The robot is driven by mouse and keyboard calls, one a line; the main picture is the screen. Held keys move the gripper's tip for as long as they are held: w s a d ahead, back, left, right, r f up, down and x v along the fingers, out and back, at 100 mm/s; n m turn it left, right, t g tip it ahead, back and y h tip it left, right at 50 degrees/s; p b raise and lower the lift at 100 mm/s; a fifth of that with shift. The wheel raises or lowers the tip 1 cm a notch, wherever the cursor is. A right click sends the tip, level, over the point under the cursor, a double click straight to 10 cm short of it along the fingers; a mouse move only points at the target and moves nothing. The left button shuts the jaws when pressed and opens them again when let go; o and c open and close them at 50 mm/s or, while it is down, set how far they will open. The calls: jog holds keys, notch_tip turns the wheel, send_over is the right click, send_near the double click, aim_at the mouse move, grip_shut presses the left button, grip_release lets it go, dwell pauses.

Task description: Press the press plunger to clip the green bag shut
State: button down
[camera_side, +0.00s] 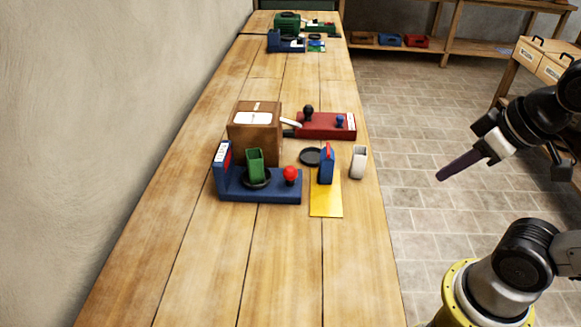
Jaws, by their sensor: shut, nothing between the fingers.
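The green bag (254,160) stands upright on a blue device (262,194) with a black ring around the bag's foot. A red ball-topped knob (290,173) rises from the right end of the same blue device; it looks like the press plunger, though I cannot be certain. My gripper (441,177) is to the right, above the tiled floor and beyond the table's right edge. Its fingers are shut and empty, pointing down and left. It is well apart from the device.
A yellow sheet (327,202), a blue bag (326,166), a white container (358,162) and a black disc (311,156) lie right of the device. Behind are a brown box (254,133) and a red device (325,126) with black and blue knobs. The front table is clear.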

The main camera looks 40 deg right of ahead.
jog(key=w+d+r+n+t+h, duration=0.2)
jog(key=w+r+n, duration=0.2)
jog(key=w+n, duration=0.35)
jog(key=w+d+r+n+t+h, duration=0.1)
jog(key=w+d+r+n+t, duration=0.1)
jog(key=w+r+n, duration=0.5)
jog(key=w+a+f+n, duration=0.3)
jog(key=w, duration=0.3)
jog(key=w+a+f+n, duration=0.2)
jog(key=w+f+n, duration=0.15)
jog(key=w, duration=0.25)
jog(key=w+a+f+n+y, duration=0.1)
jog(key=w+a+f+n, duration=0.3)
jog(key=a+f, duration=0.3)
jog(key=shift+a+f+g+y, duration=0.15)
jog(key=shift+f+g+y, duration=0.15)
jog(key=shift+f, duration=0.1)
